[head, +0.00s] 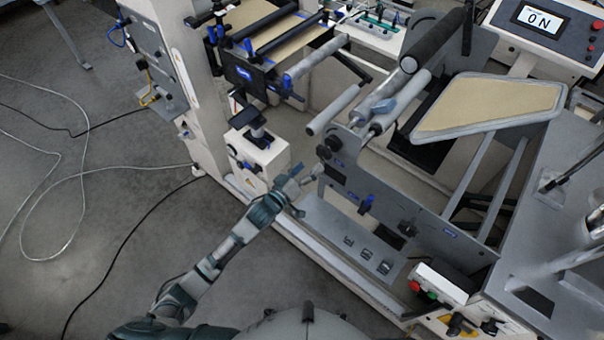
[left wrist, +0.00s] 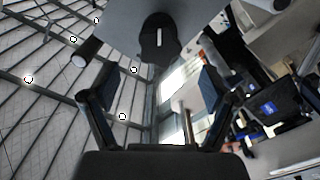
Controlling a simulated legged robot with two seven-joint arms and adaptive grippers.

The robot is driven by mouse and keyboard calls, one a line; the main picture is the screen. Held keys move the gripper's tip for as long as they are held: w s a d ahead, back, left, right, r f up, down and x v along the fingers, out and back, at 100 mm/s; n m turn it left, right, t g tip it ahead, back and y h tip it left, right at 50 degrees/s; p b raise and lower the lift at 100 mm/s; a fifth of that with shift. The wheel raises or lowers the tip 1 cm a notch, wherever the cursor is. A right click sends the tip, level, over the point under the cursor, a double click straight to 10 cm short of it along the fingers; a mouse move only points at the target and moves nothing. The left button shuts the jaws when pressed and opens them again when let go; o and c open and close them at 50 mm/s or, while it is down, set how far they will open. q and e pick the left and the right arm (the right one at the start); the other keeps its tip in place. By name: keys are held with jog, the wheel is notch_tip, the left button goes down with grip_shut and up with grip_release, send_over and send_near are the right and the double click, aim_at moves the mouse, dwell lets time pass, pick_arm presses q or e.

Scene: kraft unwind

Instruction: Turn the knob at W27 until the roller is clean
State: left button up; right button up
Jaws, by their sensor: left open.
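My left gripper (head: 308,178) reaches in over the front side of the machine, close below a black knob (head: 333,144) on its grey side plate. In the left wrist view the left gripper (left wrist: 157,88) is open, with nothing between its fingers. A black knob (left wrist: 161,42) with a white mark line stands ahead of the fingertips, apart from them. I cannot read a W27 label. Several rollers show, among them a dark roller (head: 432,40) and a grey roller (head: 334,110); which one is meant, and whether it is clean, I cannot tell. My right gripper is out of view.
Another black knob (head: 407,228) and a blue-handled part (head: 366,204) sit on the side plate. A control box (head: 437,283) with red and green buttons is at the lower right. A display (head: 541,19) reads ON. Cables (head: 85,165) lie on the open floor at left.

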aim_at(322, 155)
pick_arm(q)
jog(key=b+x, duration=0.2)
jog(key=x, duration=0.5)
jog(key=shift+w+d, duration=0.25)
jog(key=shift+d, duration=0.05)
jog(key=c, duration=1.2)
jog(key=shift+o, duration=0.2)
jog(key=m, duration=0.2)
jog(key=shift+m+p, duration=0.3)
jog(key=shift+m, duration=0.1)
jog(key=m+p, duration=0.1)
jog(key=m, duration=0.4)
jog(key=m+p, duration=0.1)
jog(key=m, duration=0.5)
jog(key=shift+f+m, duration=0.1)
jog(key=shift+m, duration=0.6)
jog(key=o, duration=1.2)
jog(key=shift+c, duration=0.2)
